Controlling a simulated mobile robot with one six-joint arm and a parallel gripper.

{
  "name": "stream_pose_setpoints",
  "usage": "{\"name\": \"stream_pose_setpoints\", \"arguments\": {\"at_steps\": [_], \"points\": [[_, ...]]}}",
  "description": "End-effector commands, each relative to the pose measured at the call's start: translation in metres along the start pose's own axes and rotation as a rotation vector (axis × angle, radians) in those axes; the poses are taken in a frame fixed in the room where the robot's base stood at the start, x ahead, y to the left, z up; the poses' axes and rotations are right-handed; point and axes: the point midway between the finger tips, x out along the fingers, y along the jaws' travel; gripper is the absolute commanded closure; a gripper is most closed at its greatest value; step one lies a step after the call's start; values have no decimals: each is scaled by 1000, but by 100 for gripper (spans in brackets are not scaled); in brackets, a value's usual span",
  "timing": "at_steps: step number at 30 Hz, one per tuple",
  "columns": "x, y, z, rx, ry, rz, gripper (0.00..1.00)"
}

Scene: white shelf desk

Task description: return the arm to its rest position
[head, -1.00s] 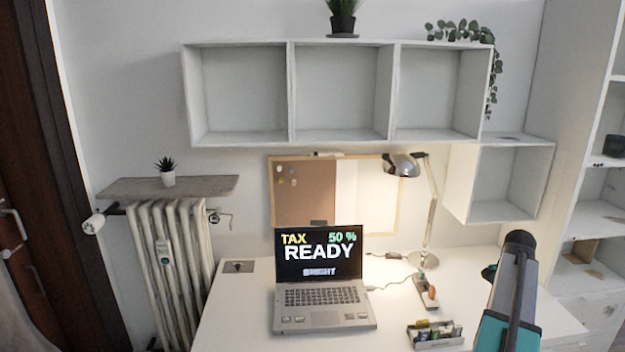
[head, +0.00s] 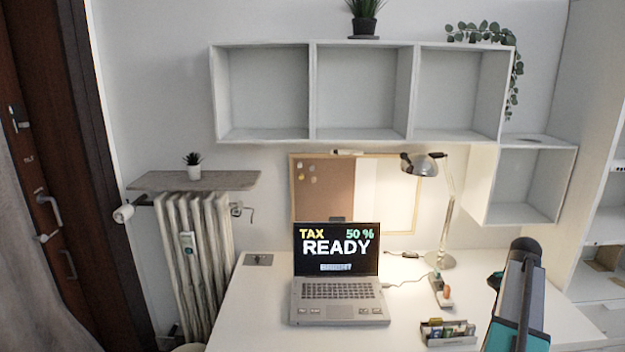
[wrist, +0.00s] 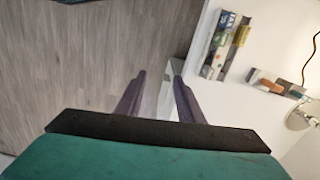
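My arm (head: 520,295), grey with a teal part, rises at the lower right of the head view, in front of the desk (head: 250,300). My gripper (wrist: 158,78) shows in the wrist view with its two dark fingers apart and nothing between them. It is near the edge of the white desk, with grey floor (wrist: 80,50) filling the left of that view. The fingertips are not clearly seen in the head view.
An open laptop (head: 338,290), a lamp (head: 446,210), a small organizer (head: 430,340) and a small item on a strip (head: 443,291) stand on the desk. The organizer (wrist: 212,72) lies beyond my fingers. Wall shelves (head: 360,135) hang above; a radiator (head: 195,255) stands left.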

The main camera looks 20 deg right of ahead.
Motion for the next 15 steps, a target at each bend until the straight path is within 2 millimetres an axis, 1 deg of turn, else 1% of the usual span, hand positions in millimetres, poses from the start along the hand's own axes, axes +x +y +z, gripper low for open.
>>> {"name": "stream_pose_setpoints", "arguments": {"at_steps": [1,5,8,11,12,14,15], "points": [[6,-6,9,-15,-5,6,66],[23,-18,31,-52,-20,26,66],[42,-28,56,-91,-36,49,66],[67,-37,89,-140,-56,81,66],[77,-39,104,-160,-64,95,66],[94,-42,125,-191,-76,117,66],[105,-43,140,-212,-84,132,66]]}}
